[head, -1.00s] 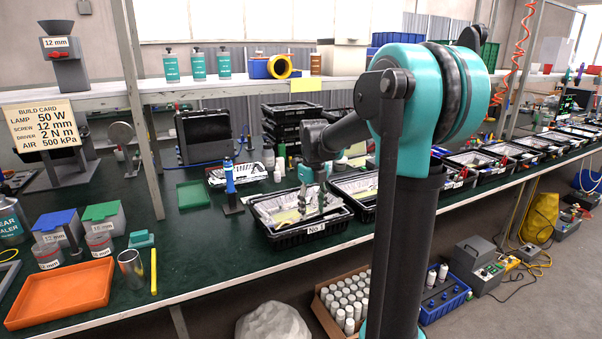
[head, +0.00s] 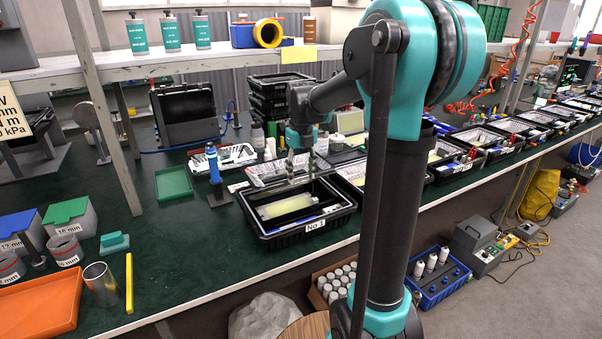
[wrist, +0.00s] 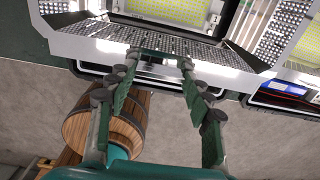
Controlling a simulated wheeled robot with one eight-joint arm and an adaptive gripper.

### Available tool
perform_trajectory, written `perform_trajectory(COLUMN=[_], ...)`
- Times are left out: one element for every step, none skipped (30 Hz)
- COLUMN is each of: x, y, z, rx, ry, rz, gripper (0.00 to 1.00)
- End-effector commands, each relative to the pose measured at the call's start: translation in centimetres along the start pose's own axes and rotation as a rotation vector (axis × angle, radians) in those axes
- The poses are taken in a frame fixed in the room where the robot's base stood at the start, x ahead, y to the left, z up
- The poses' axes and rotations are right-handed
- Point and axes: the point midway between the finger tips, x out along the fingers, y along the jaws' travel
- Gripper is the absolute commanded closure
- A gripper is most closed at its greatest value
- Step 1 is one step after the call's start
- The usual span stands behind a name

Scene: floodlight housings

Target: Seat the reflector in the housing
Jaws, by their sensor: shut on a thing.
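The reflector (wrist: 170,45) is a shiny, dimpled metal frame with a wide opening. My gripper (wrist: 155,62) is shut on its near edge in the wrist view. In the head view, my gripper (head: 300,168) holds the reflector (head: 265,173) so that it shows over the far side of the black housing (head: 272,240) labelled No 1. It appears raised above the housing. A yellow LED panel (head: 285,207) lies in the housing, and it also shows through the reflector's opening in the wrist view (wrist: 185,10). The exact gap between reflector and housing is unclear.
A neighbouring housing (wrist: 262,102) stands close on the right, with more along the bench. A blue tool (head: 213,162) stands upright at the left, beside a green tray (head: 173,183). A wooden barrel (wrist: 100,125) is on the floor below the bench edge.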

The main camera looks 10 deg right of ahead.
Motion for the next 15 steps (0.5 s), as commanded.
perform_trajectory(x=[0.2,0.3,0.5,0.7,0.9,1.2,1.5,1.8,2.1,2.4,2.7,3.0,3.3,3.5,3.9], y=[0.0,0.0,0.0,0.0,0.0,0.0,0.0,0.0,0.0,0.0,0.0,0.0,0.0,0.0,0.0], z=[0.0,0.0,0.0,0.0,0.1,0.1,0.1,0.0,0.0,0.0,0.0,0.0,0.0,0.1,0.1], rx=[0.000,0.000,0.000,0.000,0.000,0.000,0.000,0.000,0.000,0.000,0.000,0.000,0.000,0.000,0.000], ry=[0.000,0.000,0.000,0.000,0.000,0.000,0.000,0.000,0.000,0.000,0.000,0.000,0.000,0.000,0.000], rz=[0.000,0.000,0.000,0.000,0.000,0.000,0.000,0.000,0.000,0.000,0.000,0.000,0.000,0.000,0.000], gripper=[0.80,0.80,0.80,0.80,0.80,0.80,0.80,0.80,0.80,0.80,0.80,0.80,0.80,0.80,0.80])
